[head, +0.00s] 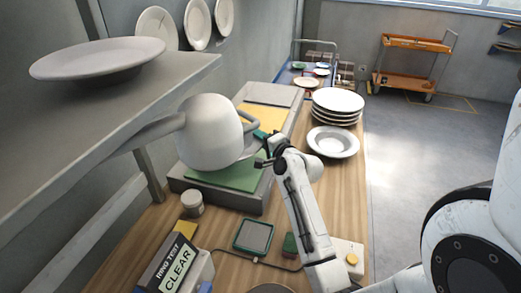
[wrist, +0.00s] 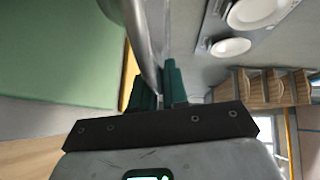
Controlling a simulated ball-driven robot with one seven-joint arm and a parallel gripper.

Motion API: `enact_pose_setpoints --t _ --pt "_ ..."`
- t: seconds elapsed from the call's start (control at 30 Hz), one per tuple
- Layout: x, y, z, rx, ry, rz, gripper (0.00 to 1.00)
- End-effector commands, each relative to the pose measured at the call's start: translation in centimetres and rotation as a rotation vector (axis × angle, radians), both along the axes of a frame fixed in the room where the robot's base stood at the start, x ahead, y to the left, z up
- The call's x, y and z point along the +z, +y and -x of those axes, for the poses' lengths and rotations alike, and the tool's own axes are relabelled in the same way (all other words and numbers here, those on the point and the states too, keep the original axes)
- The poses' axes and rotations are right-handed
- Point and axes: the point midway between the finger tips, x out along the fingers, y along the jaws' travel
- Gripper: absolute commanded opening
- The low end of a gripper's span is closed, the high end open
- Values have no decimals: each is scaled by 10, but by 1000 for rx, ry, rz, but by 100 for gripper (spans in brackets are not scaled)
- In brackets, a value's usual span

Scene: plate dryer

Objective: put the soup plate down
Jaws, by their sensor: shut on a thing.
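Green surface (wrist: 55,50) fills the left of that view. Whether the plate touches the mat, I cannot tell.
Right of the station stand a stack of white plates (head: 338,101) and a single deep plate (head: 332,142). A grey shelf (head: 150,75) with a plate (head: 95,58) overhangs the left. A CLEAR sign (head: 180,266) and a small pot (head: 192,203) stand in front.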

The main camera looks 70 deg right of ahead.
Motion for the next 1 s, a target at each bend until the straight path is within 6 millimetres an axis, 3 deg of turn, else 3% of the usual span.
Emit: enact_pose_setpoints --t 0.23,0.7,0.73,1.0 --pt "-31 -2 -1 -2 -3 1 0" --pt "-35 -2 -2 0 -4 1 0" --pt "-36 -1 -2 1 0 0 17" --pt "-36 -1 -2 1 0 0 39"
